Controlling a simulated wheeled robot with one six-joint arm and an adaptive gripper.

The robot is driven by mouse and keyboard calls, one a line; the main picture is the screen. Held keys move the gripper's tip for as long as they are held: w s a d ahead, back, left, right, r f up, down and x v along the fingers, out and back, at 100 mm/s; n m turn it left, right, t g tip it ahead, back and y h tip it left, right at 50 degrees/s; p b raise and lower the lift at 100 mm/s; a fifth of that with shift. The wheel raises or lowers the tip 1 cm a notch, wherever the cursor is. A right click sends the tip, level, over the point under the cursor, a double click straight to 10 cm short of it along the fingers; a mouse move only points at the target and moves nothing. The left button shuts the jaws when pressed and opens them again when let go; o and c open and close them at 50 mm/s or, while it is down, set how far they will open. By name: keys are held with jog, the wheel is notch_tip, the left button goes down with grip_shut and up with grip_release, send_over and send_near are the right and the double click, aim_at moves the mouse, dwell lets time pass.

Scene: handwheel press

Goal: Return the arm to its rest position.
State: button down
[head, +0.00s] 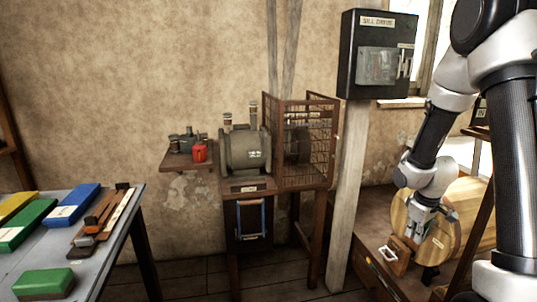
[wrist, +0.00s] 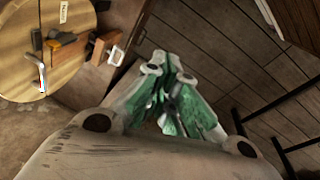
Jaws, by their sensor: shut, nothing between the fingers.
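My gripper (head: 422,215) is at the right of the head view, at the end of my white and black arm, in front of a round wooden disc (head: 444,240) in the picture. In the wrist view my gripper (wrist: 178,78) has its green fingers together with nothing between them. That view shows plank floor beyond the fingers. The wooden disc (wrist: 35,25) is at the upper left there, apart from the fingers.
A wooden block with a white handle (head: 393,252) stands by the disc. A post carries a black box (head: 377,54). A caged machine (head: 300,140) stands mid-view. A table (head: 110,240) with coloured boxes is at left. Floor (head: 185,275) between is clear.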

jog(key=s+a+r+m+t, duration=0.1)
jog(key=s+a+r, duration=0.3)
jog(key=s+r, duration=0.8)
jog(key=s+a+r+m+t+y, duration=0.1)
jog(key=s+a+r+m, duration=0.3)
jog(key=s+r, duration=0.8)
jog(key=shift+a+r, duration=0.3)
jog(key=shift+r, duration=0.2)
